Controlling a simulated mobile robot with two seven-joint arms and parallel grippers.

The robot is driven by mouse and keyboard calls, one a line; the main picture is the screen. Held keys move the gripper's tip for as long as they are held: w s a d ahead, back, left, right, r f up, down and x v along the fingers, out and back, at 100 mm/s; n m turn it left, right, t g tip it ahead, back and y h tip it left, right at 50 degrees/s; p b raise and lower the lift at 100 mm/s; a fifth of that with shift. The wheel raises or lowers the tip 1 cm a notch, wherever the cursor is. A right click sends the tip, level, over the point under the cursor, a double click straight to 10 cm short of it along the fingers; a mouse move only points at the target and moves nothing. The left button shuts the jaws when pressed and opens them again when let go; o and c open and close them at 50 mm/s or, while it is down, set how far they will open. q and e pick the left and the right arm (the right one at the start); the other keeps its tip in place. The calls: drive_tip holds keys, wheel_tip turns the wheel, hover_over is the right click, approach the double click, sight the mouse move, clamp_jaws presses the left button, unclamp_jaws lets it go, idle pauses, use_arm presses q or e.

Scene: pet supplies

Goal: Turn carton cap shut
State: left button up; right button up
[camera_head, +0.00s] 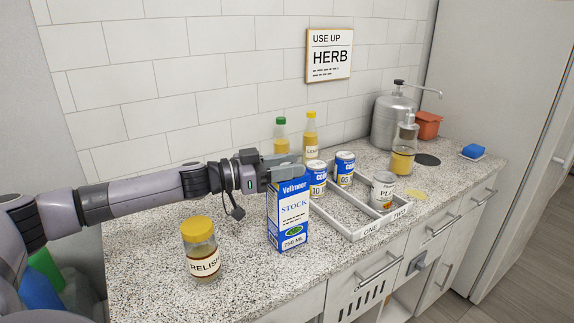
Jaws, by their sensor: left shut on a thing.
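The carton (289,222) is blue and white, labelled "Vellmoor STOCK", and stands upright on the speckled counter. My left gripper (286,172) reaches in from the left and is shut at the top of the carton. The carton cap is hidden behind the gripper's fingers, so I cannot see how far it is turned. My right gripper is not in view.
A relish jar (201,250) with a yellow lid stands left of the carton. A white divided tray (352,222) holding several cans is close on the right. Two bottles (311,137) stand behind. The counter's left part (150,255) is clear.

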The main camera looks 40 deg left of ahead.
use_arm(q)
drive_tip(key=m+g+h, duration=0.3)
drive_tip(key=g+h, duration=0.1)
drive_tip(key=shift+w+m, duration=0.1)
drive_tip(key=shift+m, duration=0.3)
drive_tip(key=m+g+h+b, duration=0.1)
drive_tip(key=m+g, duration=0.1)
drive_tip(key=g, duration=0.1)
drive_tip(key=shift+f+h, duration=0.1)
drive_tip(key=shift+h, duration=0.3)
drive_tip(key=m+g+h+b, duration=0.1)
drive_tip(key=m+g+b, duration=0.1)
drive_tip(key=g+b, duration=0.1)
drive_tip(key=shift+m+g, duration=0.3)
drive_tip(key=shift+g, duration=0.1)
drive_tip(key=shift+d+m+g+h+b, duration=0.1)
drive_tip(key=shift+m+g+h+b, duration=0.2)
drive_tip(key=shift+m+g+b, duration=0.75)
drive_tip(key=shift+g, duration=0.35)
drive_tip(key=o, duration=0.9)
drive_tip(key=shift+o, duration=0.2)
